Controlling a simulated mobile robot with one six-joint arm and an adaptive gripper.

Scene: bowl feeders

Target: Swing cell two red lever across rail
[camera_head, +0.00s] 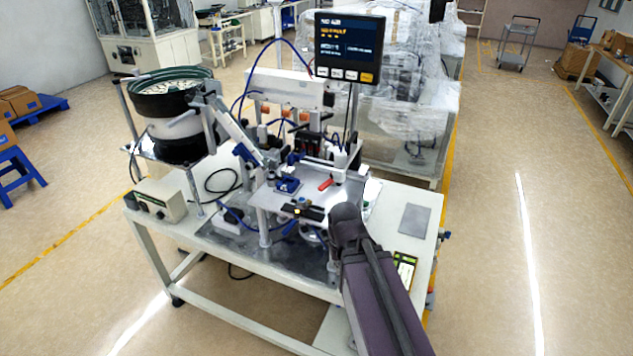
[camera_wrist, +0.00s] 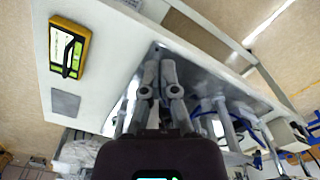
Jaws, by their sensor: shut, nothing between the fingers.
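A small red lever (camera_head: 325,184) sits on the pale plate of the bench machine in the head view, near the middle of the picture. The pale plate (camera_head: 268,200) is the flat deck of this machine, and the lever lies close to its rail and fixtures. I cannot read which cell is which. My arm comes in from the lower right in front of the machine, and my gripper is hidden there. In the wrist view my gripper (camera_wrist: 160,58) has its two fingers together and empty, over the bench. I cannot make out the red lever in the wrist view.
A bowl feeder (camera_head: 172,105) stands at the left of the machine, and a black display (camera_head: 349,48) rises behind it. A grey pad (camera_head: 414,220) and a yellow handheld device (camera_wrist: 68,48) lie on the bench's bare end. Blue tubes run around the fixtures.

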